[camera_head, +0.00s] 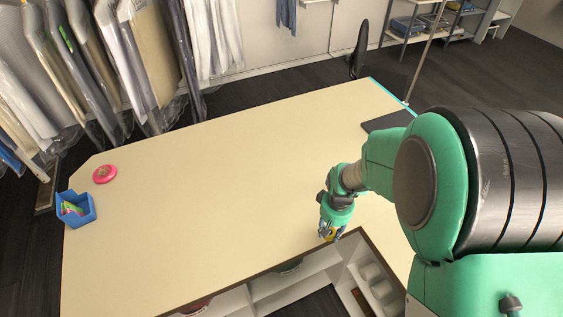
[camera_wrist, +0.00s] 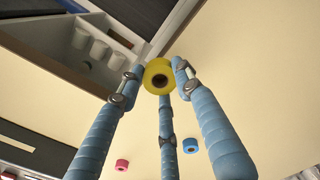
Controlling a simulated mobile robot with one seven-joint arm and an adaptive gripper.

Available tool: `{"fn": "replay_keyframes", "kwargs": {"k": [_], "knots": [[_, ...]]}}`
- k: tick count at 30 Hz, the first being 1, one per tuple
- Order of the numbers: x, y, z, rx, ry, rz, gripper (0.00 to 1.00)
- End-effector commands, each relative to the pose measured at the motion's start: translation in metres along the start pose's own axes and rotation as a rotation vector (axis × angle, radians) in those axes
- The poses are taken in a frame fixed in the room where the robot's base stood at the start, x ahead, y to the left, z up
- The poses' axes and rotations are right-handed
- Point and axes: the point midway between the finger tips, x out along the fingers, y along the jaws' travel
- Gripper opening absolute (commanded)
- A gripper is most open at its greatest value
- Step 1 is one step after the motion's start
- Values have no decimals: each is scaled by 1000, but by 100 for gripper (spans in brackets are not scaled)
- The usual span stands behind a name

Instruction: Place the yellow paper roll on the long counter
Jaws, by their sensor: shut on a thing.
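In the head view my gripper (camera_head: 331,226) is at the near edge of the long counter (camera_head: 220,160), and a bit of the yellow roll (camera_head: 328,235) shows beneath the fingers. I cannot tell whether the roll touches the counter top.
A blue bin (camera_head: 76,209) with small items and a pink round object (camera_head: 104,174) are at the counter's left end. A dark flat thing (camera_head: 388,121) lies at its right end. Open shelves (camera_head: 290,285) are below the near edge. The counter's middle is clear.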

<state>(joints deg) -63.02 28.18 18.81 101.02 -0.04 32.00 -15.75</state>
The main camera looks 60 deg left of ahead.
Motion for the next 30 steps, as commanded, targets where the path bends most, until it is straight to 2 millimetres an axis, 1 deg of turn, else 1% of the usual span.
{"fn": "replay_keyframes", "kwargs": {"k": [1, 5, 15, 19, 23, 30], "knots": [[4, 0, 0, 0, -1, 0, 15], [8, 0, 0, 0, 0, 0, 15], [8, 0, 0, 0, 0, 0, 15], [8, 2, -4, 0, 1, 0, 14], [10, 5, -15, 0, 1, 0, 14], [13, 15, -47, 0, 1, 0, 14]]}}
